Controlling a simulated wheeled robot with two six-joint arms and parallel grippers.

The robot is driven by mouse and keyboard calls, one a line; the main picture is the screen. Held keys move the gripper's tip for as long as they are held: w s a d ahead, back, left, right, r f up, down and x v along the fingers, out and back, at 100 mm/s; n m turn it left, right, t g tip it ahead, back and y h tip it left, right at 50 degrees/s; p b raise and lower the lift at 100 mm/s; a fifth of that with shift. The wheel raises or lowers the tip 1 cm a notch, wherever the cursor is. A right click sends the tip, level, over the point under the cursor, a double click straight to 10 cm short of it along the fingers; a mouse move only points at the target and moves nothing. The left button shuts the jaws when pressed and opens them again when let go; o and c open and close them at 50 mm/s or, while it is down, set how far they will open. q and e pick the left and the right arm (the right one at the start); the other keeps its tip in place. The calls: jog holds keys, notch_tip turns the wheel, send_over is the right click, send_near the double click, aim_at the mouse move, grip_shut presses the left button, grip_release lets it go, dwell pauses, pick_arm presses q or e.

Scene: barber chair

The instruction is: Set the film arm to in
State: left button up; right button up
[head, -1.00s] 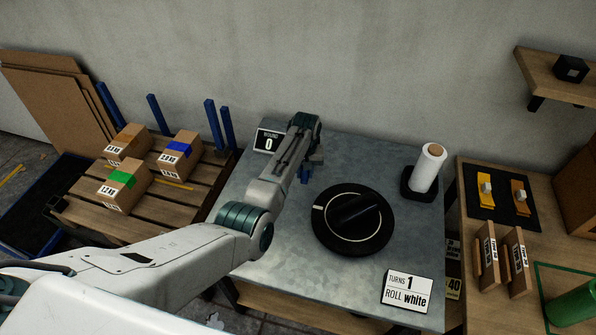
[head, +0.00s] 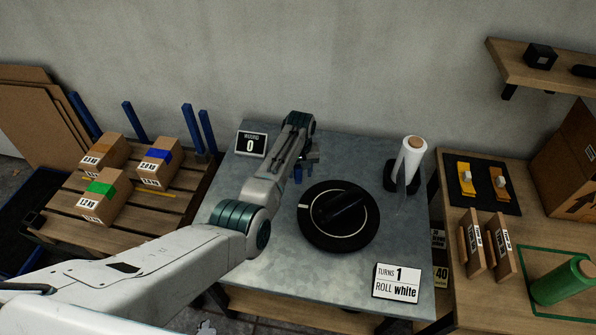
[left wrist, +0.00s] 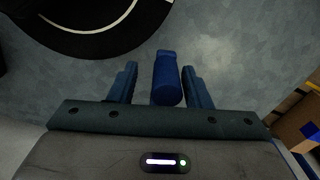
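A short blue rounded handle (left wrist: 167,78), possibly part of the film arm, stands between the fingers of my left gripper (left wrist: 164,85) in the left wrist view. The fingers are open, with a gap on each side of it. In the head view my left gripper (head: 305,168) is over the grey metal table, behind the black turntable (head: 338,216), and a bit of blue (head: 298,174) shows there. My arm hides part of this spot, and I cannot make out the rest of the film arm. My right gripper is not in view.
A white film roll (head: 412,158) stands on a black base at the table's right. A "WOUND 0" sign (head: 251,144) and a "TURNS 1, ROLL white" card (head: 397,283) are on the table. Boxes (head: 103,198) sit on a pallet at left. A wooden bench (head: 510,215) is at right.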

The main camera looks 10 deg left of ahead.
pick_arm(q)
jog(key=shift+f, duration=0.1)
jog(key=shift+a+r, duration=0.1)
jog(key=shift+r, duration=0.35)
notch_tip(320, 180, up, 10)
jog(key=shift+b, duration=1.05)
